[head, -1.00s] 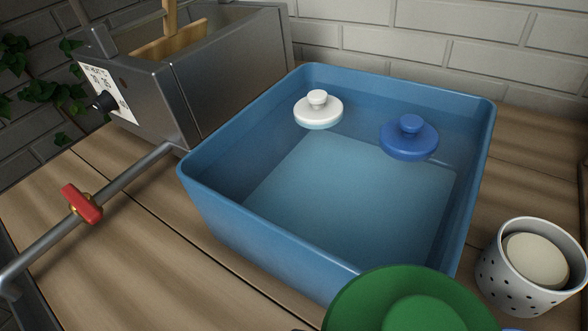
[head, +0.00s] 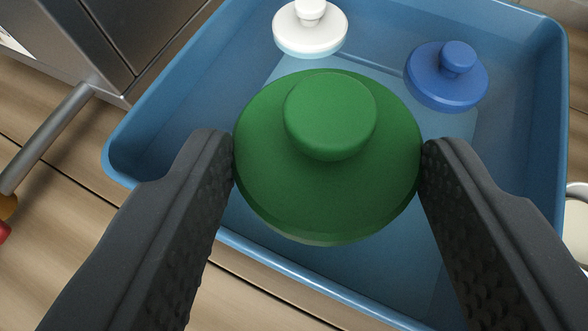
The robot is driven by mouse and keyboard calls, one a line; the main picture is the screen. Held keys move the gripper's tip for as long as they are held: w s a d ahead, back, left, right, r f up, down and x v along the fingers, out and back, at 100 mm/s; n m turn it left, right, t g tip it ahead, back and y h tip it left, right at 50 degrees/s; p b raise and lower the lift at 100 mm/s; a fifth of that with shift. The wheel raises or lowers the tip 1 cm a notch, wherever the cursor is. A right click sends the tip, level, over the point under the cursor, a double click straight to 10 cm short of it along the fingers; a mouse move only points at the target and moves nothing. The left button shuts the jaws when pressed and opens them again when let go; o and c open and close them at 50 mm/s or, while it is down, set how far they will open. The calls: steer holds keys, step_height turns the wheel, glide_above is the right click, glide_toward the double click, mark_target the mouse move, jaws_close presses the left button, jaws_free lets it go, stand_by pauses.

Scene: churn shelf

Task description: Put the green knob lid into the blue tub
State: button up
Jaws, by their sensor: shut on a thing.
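The green knob lid (head: 330,190) is held between the two black fingers of my gripper (head: 328,155), knob up and slightly tilted toward the camera. My gripper is shut on the lid's sides. The lid is seen above the blue tub (head: 150,130), over its inside. How high it is above the tub floor I cannot tell. The lid hides the middle of the tub floor, and my fingers hide parts of the near wall.
A white knob lid (head: 310,32) and a blue knob lid (head: 447,85) lie in the far part of the tub. A metal machine (head: 75,40) with a pipe (head: 45,135) stands at left. A pale container (head: 577,215) is cut off at the right edge.

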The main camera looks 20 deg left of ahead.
steer(key=shift+w+a+f, duration=0.15)
steer(key=shift+a+f, duration=0.05)
steer(key=shift+f+b, duration=1.45)
steer(key=shift+f, duration=0.15)
steer(key=shift+f, duration=0.6)
steer(key=o, duration=1)
steer(key=shift+r, duration=0.1)
steer(key=p+v, duration=0.4)
steer(key=v, duration=0.8)
steer(key=shift+r, duration=0.5)
